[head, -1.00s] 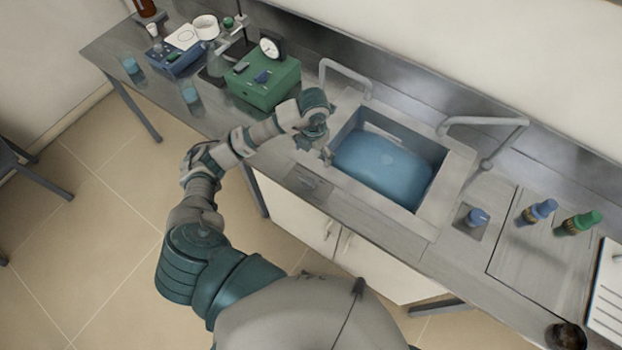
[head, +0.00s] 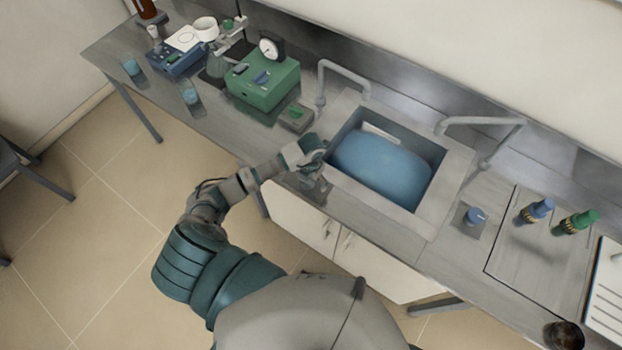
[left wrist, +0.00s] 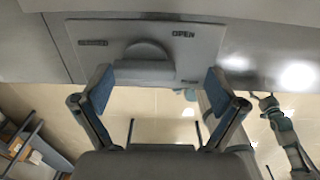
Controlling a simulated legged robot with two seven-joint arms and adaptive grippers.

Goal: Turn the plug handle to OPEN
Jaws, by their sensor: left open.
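The plug handle (left wrist: 145,70) is a grey bar with a rounded hump behind it, on a light plate (left wrist: 205,45) at the counter's front edge. In the left wrist view the bar lies roughly crosswise. OPEN is printed at the plate's upper right; the label at upper left is hard to read. My left gripper (left wrist: 157,90) is open, with one finger on each side of the handle and gaps visible. In the head view my left gripper (head: 317,187) is over the plate and mostly hides it. My right gripper (left wrist: 264,102) seems to show small at the right.
The sink (head: 455,180) with a blue basin is just right of my left gripper. A small box with a green knob (head: 296,115) and a green device (head: 262,85) stand to its left. A tap (head: 345,68) rises behind. A blue knob (head: 475,216) is right of the sink.

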